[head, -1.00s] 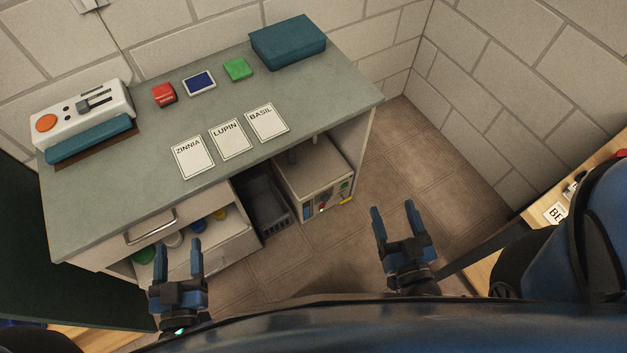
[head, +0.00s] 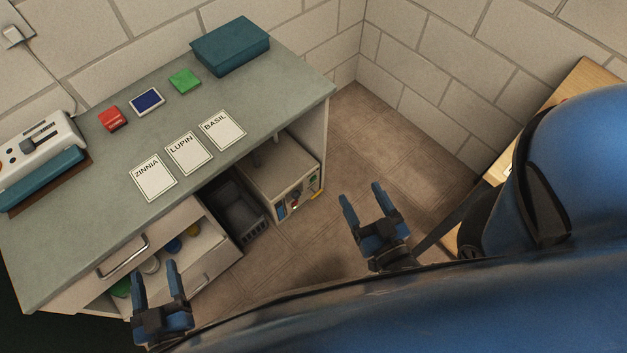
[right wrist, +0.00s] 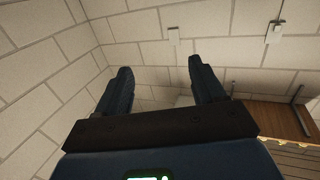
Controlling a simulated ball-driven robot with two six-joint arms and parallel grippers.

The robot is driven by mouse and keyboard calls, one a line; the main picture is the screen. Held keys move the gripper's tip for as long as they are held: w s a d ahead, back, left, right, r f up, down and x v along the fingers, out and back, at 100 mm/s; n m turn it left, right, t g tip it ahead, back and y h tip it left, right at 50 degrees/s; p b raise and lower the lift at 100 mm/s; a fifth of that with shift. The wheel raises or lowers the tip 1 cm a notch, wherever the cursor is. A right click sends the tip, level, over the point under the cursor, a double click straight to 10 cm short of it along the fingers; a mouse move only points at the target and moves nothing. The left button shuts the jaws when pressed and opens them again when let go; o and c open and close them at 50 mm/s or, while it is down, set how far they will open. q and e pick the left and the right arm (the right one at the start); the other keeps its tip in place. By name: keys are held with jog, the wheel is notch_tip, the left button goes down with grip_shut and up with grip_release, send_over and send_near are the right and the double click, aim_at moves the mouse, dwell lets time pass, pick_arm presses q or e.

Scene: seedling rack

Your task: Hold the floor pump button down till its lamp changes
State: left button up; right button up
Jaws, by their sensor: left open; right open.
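A beige box-shaped unit (head: 272,178), which looks like the pump, stands on the floor under the right end of the desk. Its front panel (head: 299,196) carries a small green spot, a red spot and a blue-grey patch. A yellow piece sits at its lower right edge. Which of these is the button or the lamp is too small to tell. My right gripper (head: 363,193) is open and empty, to the right of the unit and apart from it. My left gripper (head: 155,271) is open and empty before the desk's open drawer.
The grey-green desk (head: 100,205) holds cards, coloured blocks, a teal box (head: 230,46) and a white device (head: 40,143). A dark crate (head: 240,212) stands left of the unit. The tiled floor (head: 350,130) right of the desk is clear. A wooden surface (head: 560,95) is at the right.

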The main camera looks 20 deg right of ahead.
grip_shut()
dwell(0.5)
dwell(1.4)
